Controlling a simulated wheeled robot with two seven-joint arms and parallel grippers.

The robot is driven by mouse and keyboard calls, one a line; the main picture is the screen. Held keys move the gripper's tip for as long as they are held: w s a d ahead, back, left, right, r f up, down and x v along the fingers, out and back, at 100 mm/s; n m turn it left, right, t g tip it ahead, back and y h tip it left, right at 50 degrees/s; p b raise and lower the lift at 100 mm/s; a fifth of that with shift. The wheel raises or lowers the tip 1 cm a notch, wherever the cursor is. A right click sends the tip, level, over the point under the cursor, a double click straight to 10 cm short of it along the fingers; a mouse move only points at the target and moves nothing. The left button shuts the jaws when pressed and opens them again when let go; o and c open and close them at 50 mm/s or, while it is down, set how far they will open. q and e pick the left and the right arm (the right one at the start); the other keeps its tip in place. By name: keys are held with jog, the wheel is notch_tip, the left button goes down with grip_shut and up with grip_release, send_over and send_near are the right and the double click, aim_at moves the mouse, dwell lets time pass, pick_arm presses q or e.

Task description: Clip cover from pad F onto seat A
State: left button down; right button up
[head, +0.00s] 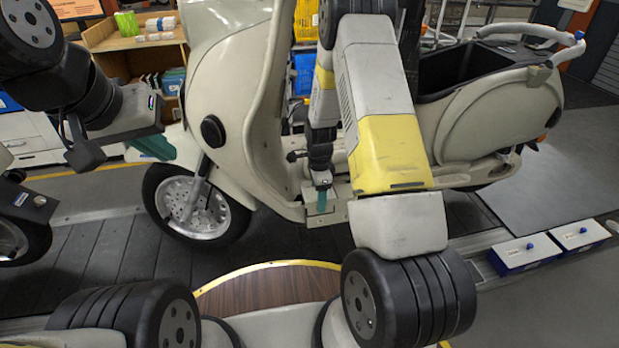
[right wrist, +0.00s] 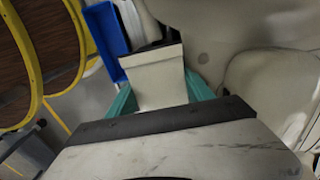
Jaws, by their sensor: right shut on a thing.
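My right gripper (head: 321,200) points down at the footboard of the cream scooter, and its teal fingers are shut on a cream cover (head: 318,221). In the right wrist view the cover (right wrist: 152,80) sits between the two teal fingertips (right wrist: 160,97), with a dark strip along its far edge. I cannot tell whether the cover touches the scooter. I see no letters that mark pad F or seat A.
The scooter (head: 228,85) fills the middle, standing over a dark slatted floor (head: 95,262). Two white-topped boxes with blue knobs (head: 524,250) stand at the right. A round wooden top (head: 268,288) is in front.

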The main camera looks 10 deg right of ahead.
jog(key=o, duration=1.5)
notch_tip(320, 180, up, 7)
jog(key=shift+f, duration=0.15)
jog(key=shift+s+r, duration=0.1)
jog(key=shift+r, duration=0.65)
jog(key=s+r+n+t+y, duration=0.1)
jog(key=s+r+n, duration=0.2)
jog(key=r, duration=0.4)
jog(key=s+a+r+n+t, duration=0.1)
jog(key=s+r+n, duration=0.2)
jog(key=r, duration=0.5)
jog(key=s+r+n+t+y, duration=0.1)
jog(key=s+r+n, duration=0.2)
jog(key=r, duration=0.4)
jog(key=s+r+n+t, duration=0.1)
jog(key=s+r+n, duration=0.3)
jog(key=s, duration=0.3)
jog(key=s+a+r+n+t, duration=0.1)
jog(key=s+r+n, duration=0.3)
jog(key=s, duration=0.4)
jog(key=shift+r+n+t, duration=0.25)
jog(key=shift+n+t, duration=0.35)
